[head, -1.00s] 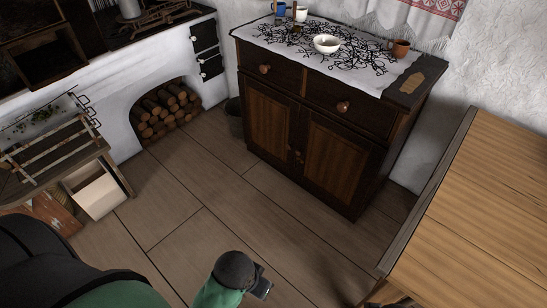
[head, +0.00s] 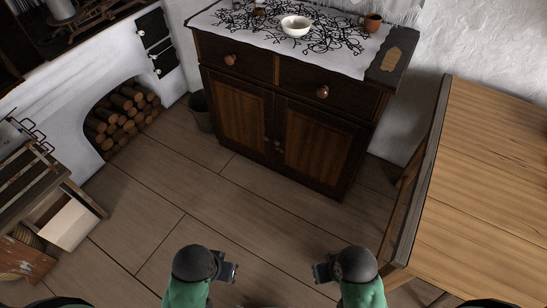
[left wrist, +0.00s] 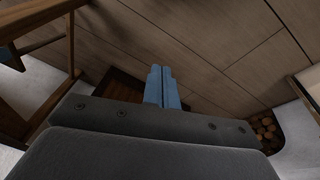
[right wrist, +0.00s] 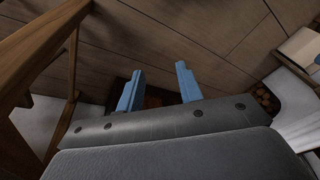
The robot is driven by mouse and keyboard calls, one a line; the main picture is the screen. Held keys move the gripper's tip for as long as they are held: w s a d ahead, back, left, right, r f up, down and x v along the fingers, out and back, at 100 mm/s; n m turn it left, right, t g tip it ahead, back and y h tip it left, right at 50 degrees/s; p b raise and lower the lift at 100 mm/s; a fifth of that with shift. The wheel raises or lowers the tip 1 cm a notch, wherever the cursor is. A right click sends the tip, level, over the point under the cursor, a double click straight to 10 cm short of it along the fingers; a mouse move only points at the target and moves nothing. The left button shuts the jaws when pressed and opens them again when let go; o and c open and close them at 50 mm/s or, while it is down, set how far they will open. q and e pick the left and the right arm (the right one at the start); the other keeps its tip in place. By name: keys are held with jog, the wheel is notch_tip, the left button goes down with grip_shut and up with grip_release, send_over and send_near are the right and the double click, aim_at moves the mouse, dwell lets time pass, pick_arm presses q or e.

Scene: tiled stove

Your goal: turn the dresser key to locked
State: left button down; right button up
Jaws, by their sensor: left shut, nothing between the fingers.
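The dark wooden dresser (head: 273,115) stands at the back wall, with two drawers above two doors. Small fittings (head: 278,144) show where its doors meet; they are too small to tell which is the key or how it is turned. My left gripper (head: 233,270) is shut and empty, low over the floor in front of the dresser; its fingers (left wrist: 162,86) touch each other in the left wrist view. My right gripper (head: 317,272) is to its right, also away from the dresser; its fingers stand apart with nothing between them in the right wrist view (right wrist: 158,80).
A wooden table (head: 490,190) stands at the right, close to the dresser's right side. The white stove with a log niche (head: 122,115) is at the left, with a dark bucket (head: 201,110) beside the dresser. The floor (head: 215,195) before the dresser is clear.

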jog(key=shift+w+a+r, duration=0.15)
jog(key=shift+a+r, duration=0.05)
jog(key=shift+a, duration=0.05)
